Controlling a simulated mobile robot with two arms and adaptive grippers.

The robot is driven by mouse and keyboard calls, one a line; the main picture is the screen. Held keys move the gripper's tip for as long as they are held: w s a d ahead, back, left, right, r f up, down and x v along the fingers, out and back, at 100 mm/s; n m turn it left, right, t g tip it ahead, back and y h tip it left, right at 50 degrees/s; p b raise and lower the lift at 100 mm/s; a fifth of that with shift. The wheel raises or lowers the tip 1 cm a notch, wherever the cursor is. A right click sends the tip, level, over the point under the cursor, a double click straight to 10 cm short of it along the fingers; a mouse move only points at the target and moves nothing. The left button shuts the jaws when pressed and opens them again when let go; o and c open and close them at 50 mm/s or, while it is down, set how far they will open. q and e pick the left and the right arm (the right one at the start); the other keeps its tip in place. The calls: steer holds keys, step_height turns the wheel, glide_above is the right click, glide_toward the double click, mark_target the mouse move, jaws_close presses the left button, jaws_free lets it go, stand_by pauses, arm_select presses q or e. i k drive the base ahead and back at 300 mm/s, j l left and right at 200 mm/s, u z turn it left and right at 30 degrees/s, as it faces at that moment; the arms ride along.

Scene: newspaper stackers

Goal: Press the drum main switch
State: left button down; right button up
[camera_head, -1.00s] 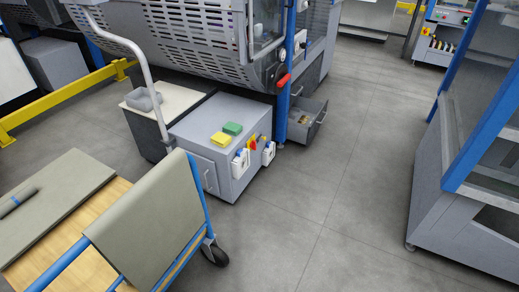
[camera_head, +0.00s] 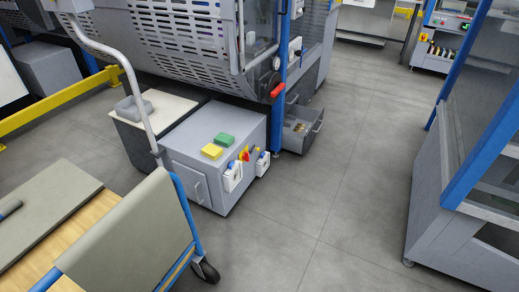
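The large slatted drum machine (camera_head: 190,38) stands at the top of the view, behind a grey cabinet. A blue post (camera_head: 279,115) rises at its right end. I cannot tell which of these, if either, is the drum main switch. Neither of my grippers is in view.
A trolley (camera_head: 130,235) is front left, a blue-framed cabinet (camera_head: 445,200) right. Floor (camera_head: 330,200) between is clear.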

mark_target(245, 157)
steer(key=i+l, duration=0.3)
steer(key=i, duration=0.2)
steer(key=i+l+z, duration=0.1)
steer(key=i+l, duration=0.5)
steer(key=i, duration=0.35)
steer(key=i+l+z, duration=0.15)
steer(key=i+l, duration=0.15)
steer(key=i, duration=0.2)
